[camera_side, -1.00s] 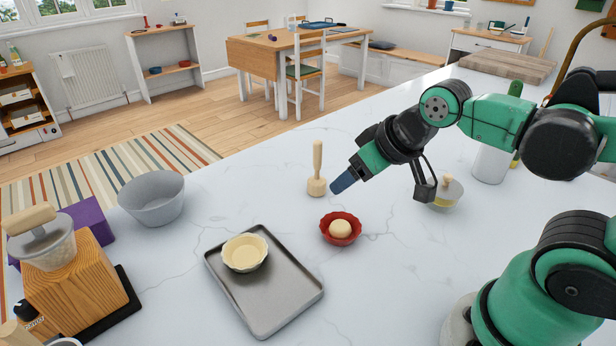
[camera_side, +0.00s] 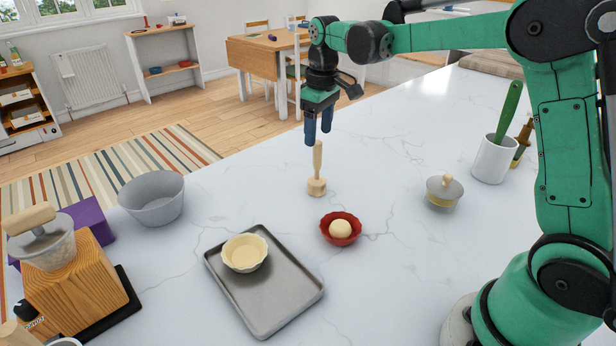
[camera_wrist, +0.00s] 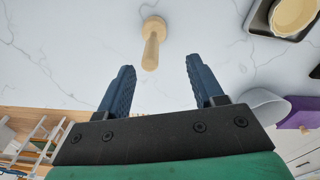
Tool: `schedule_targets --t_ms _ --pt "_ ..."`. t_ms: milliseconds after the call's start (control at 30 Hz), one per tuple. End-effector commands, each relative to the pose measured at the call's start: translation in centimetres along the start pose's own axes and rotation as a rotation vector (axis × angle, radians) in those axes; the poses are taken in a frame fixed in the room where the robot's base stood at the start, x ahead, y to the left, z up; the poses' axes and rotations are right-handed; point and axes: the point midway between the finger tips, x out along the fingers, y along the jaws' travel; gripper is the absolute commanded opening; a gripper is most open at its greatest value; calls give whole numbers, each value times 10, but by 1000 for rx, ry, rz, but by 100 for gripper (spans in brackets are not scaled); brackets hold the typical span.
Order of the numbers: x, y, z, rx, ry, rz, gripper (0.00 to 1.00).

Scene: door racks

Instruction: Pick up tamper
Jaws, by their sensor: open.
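The tamper (camera_side: 317,171) is a pale wooden tool standing upright on the white marble counter, with a wide base below and a thin handle pointing up. It also shows in the wrist view (camera_wrist: 153,42), with its handle pointing toward the gap between the fingers. My gripper (camera_side: 318,138) is open and empty, pointing down at the top of the handle in the side view. In the wrist view its two blue fingers (camera_wrist: 160,72) are spread apart. The handle's end appears level with the fingertips, and I cannot tell whether it is between them.
A red bowl (camera_side: 328,236) with a dough ball (camera_side: 340,229) sits in front of the tamper. A grey tray (camera_side: 280,293) holds a cream tart shell (camera_side: 245,253). A grey bowl (camera_side: 152,200) stands left, a lidded pot (camera_side: 444,192) right. Counter around the tamper is clear.

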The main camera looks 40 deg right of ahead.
Motion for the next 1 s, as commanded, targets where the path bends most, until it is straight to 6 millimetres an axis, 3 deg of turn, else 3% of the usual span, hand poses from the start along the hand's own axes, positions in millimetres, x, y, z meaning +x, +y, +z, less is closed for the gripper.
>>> schedule_targets --t_ms 200,633,1000 --pt "17 13 -8 -27 -58 -25 61" --pt "66 12 -6 -29 -62 -28 61" --pt "74 12 -5 -29 -62 -27 58"
